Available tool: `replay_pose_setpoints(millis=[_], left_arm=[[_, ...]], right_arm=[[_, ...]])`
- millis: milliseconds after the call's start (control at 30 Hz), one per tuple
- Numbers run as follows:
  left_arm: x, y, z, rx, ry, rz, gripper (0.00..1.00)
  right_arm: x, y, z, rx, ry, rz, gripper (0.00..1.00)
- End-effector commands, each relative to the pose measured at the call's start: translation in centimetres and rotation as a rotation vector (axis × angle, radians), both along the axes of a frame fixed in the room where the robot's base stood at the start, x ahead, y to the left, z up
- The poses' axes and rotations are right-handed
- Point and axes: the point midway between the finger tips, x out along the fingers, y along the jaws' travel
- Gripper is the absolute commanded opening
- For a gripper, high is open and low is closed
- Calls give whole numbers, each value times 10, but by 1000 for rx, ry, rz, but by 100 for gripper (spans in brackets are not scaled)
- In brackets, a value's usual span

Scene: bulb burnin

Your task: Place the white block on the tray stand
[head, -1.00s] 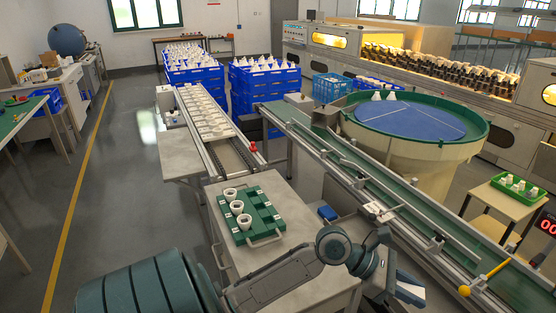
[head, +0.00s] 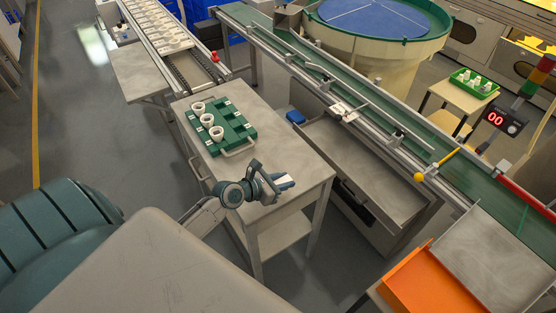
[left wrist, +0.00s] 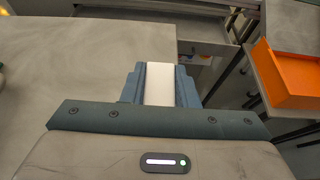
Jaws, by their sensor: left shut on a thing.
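The white block (left wrist: 160,83) sits between the two blue-grey fingers of my left gripper (left wrist: 160,74) in the left wrist view. In the head view my left gripper (head: 282,182) is shut on it, over the near right part of the grey tray stand (head: 295,155). The block itself is mostly hidden by the fingers there. I cannot tell whether it touches the top. A green tray (head: 238,131) with several white cups lies on the stand, to the left of and beyond the gripper. My right gripper is out of view.
The stand's top around and right of the gripper is bare. A conveyor (head: 330,75) with a metal chute runs past on the right. An orange bin (head: 410,285) is at lower right. A yellow-tipped lever (head: 419,177) sticks out from the conveyor. A round feeder bowl (head: 380,25) stands behind.

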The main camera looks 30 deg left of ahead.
Motion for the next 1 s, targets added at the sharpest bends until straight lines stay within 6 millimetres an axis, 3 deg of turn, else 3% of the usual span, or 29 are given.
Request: replay_pose_setpoints(millis=[33,200,500,700,1000], left_arm=[[14,9,-1,0,-1,2,5],[46,29,-5,-1,0,0,5],[71,46,-8,-2,1,0,5],[68,43,-40,-4,3,0,5],[68,43,-43,-1,0,-1,5]], right_arm=[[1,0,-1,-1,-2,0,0],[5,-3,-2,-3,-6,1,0],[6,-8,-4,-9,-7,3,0],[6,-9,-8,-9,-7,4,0],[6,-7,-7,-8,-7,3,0]])
